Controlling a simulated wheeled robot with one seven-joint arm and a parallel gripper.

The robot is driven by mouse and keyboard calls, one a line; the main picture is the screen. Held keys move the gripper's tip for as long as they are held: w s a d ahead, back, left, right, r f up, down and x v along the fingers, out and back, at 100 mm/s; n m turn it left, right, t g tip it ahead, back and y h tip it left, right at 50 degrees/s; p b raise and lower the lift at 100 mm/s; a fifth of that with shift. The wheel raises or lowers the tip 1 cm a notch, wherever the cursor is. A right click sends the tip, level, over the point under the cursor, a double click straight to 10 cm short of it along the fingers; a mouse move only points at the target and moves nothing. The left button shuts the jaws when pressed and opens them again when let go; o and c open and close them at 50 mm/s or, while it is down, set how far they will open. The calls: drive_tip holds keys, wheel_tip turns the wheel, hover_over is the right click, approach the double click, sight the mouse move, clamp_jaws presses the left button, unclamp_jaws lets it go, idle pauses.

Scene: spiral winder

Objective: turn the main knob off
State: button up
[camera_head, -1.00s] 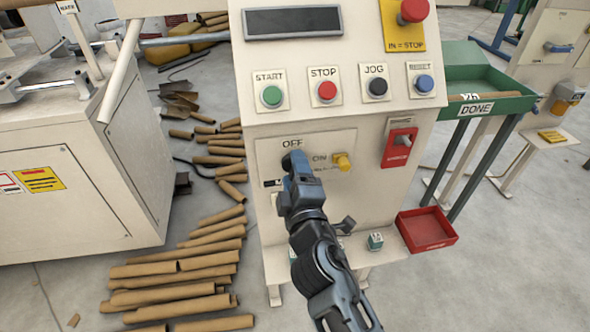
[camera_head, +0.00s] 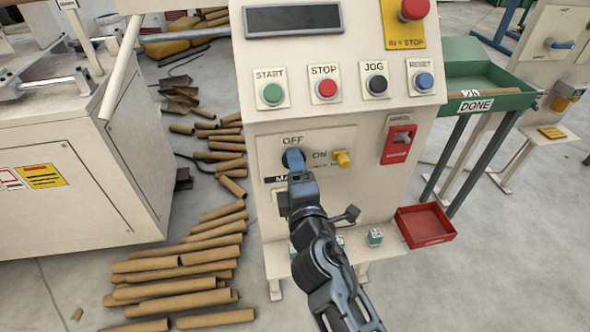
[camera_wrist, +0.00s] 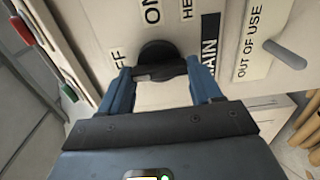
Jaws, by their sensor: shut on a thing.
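The main knob (camera_wrist: 158,50) is a black round dial with a raised grip bar, on the cream panel (camera_head: 268,146). In the wrist view, my gripper (camera_wrist: 160,74) has its two blue fingers on either side of the grip bar, closed on its ends. The bar lies across the picture between the fingertips, toward the partly hidden OFF label at left. The ON label (camera_wrist: 152,10) is above and the MAIN label (camera_wrist: 210,45) to the right. In the head view, my gripper (camera_head: 295,160) hides most of the knob below the OFF label.
A yellow knob (camera_head: 342,158) sits just right of the ON label. START, STOP, JOG and RESET buttons line the panel above. A red emergency stop (camera_head: 413,9) is at top right. In the wrist view, a grey lever (camera_wrist: 285,53) stands out beside an OUT OF USE label.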

drive_tip(key=o, duration=1.1)
drive_tip(key=shift+c, duration=0.2)
drive_tip(key=shift+s, duration=0.1)
drive_tip(key=v, duration=0.7)
drive_tip(key=shift+s, duration=0.35)
drive_tip(key=shift+d, duration=0.1)
